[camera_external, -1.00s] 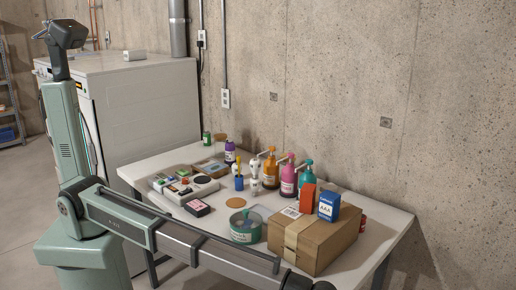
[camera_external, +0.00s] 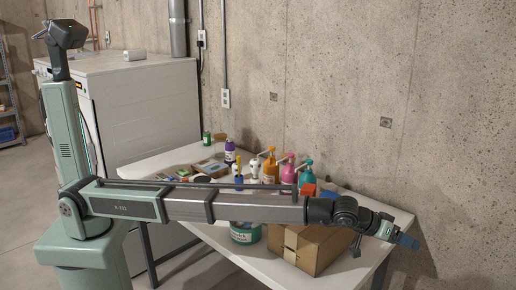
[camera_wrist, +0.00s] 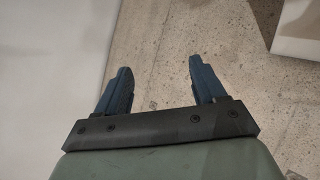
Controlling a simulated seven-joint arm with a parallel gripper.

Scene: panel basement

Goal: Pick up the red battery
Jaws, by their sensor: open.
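A red-orange block (camera_external: 308,189) shows just above my forearm, over the cardboard box, in the external view. Its lower part is hidden by my arm, and I cannot tell whether it is the red battery. The blue box marked AAA that stood beside it is mostly hidden too. My gripper (camera_external: 409,242) is past the right edge of the table, apart from these things. In the wrist view my gripper (camera_wrist: 157,78) is open and empty, with bare floor and pale surfaces beyond the fingers.
The cardboard box (camera_external: 305,246) stands on the white table (camera_external: 197,232) below my arm. A teal tin (camera_external: 244,234) is left of it. Pump bottles, including an orange one (camera_external: 270,168), line the back. A concrete wall (camera_external: 430,120) rises behind the table.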

